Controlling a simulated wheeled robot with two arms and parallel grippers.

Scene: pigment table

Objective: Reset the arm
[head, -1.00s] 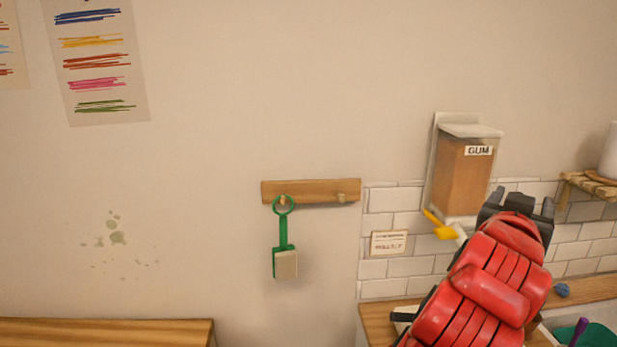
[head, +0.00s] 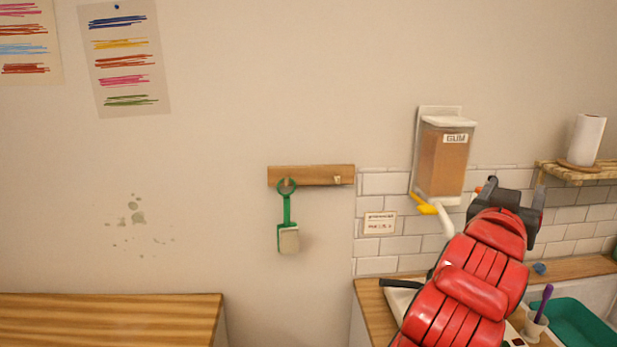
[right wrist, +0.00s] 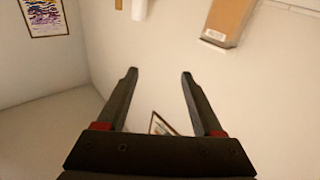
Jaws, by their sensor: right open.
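My red right arm reaches up from the lower right of the head view. Its dark right gripper (head: 512,190) is raised in front of the tiled wall, to the right of the gum dispenser (head: 444,158). In the right wrist view the two fingers (right wrist: 159,75) stand apart with nothing between them, so it is open and empty. My left gripper is not in view.
A green-handled tool (head: 288,225) hangs on a wooden peg rail (head: 312,176). A wooden counter (head: 110,320) is at lower left. A paper roll (head: 587,140) stands on a right shelf. A purple-handled item (head: 543,303) in a cup and a green tray (head: 578,325) are at lower right.

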